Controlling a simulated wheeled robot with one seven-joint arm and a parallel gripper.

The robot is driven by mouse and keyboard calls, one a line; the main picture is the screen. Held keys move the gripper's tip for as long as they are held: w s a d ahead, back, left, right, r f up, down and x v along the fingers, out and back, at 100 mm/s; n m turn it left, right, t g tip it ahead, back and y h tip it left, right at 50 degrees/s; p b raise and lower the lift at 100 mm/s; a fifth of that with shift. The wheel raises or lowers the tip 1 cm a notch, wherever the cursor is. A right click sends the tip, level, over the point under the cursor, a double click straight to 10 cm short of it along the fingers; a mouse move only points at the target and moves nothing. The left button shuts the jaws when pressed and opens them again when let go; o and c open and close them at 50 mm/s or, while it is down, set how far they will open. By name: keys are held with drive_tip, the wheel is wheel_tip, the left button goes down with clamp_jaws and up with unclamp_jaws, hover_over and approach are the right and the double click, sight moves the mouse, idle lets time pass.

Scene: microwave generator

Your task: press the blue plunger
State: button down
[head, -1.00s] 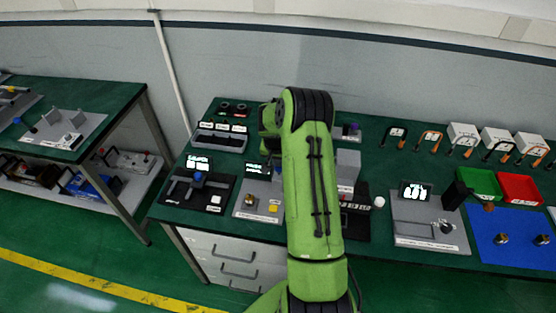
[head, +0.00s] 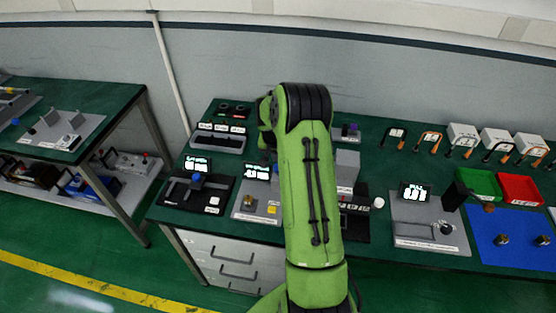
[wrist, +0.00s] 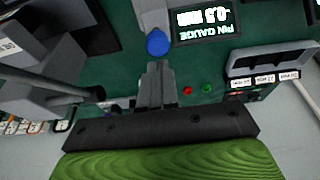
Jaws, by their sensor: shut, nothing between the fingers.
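In the wrist view the blue plunger (wrist: 157,42) is a round blue cap at the end of a light grey shaft. My gripper (wrist: 154,66) is shut and empty, with its fingertips close beside the cap. I cannot tell whether they touch it. In the head view my own green arm hides the gripper and most of the area around it.
A display reading PIN GAUGE (wrist: 207,20) is beside the plunger. A red button (wrist: 187,90), a green button (wrist: 206,88) and a grey tray (wrist: 272,60) lie nearby. A black fixture with a blue knob (head: 197,178) stands at the bench's left.

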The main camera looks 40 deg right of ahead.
drive_tip(key=v, duration=0.9)
drive_tip(key=shift+b, duration=0.4)
